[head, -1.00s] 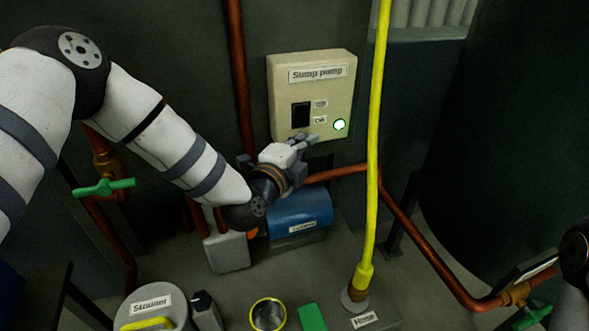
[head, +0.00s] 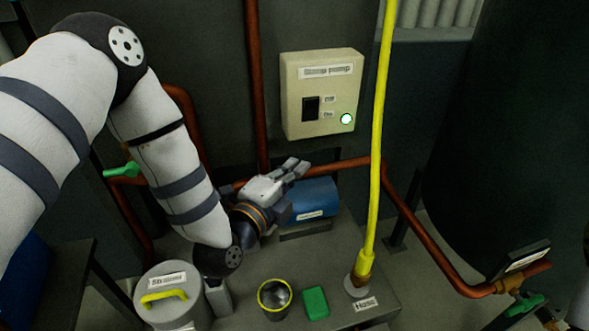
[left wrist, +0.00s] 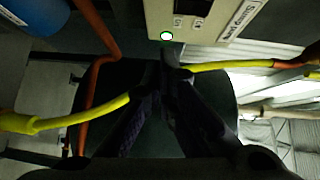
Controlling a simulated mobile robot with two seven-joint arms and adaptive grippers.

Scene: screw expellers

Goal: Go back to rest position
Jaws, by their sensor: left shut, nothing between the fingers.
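My left gripper (head: 297,168) is shut and empty in the head view. It is below the cream sump pump box (head: 321,115) and in front of the blue motor-like unit (head: 317,199), apart from the box. The box has a black switch (head: 311,107) and a lit green-white lamp (head: 346,119). In the left wrist view the fingers (left wrist: 168,60) come together, with the lamp (left wrist: 166,36) and the box (left wrist: 205,18) beyond their tips. My right gripper is not in view; only a sliver of what seems to be my right arm shows at the right edge.
A yellow hose (head: 376,150) rises to the right of the gripper. Copper pipes (head: 424,238) run along the wall. On the bench stand a strainer (head: 170,307) with a yellow handle, a yellow-rimmed cup (head: 275,299) and a green block (head: 316,303). A dark tank (head: 500,130) is at right.

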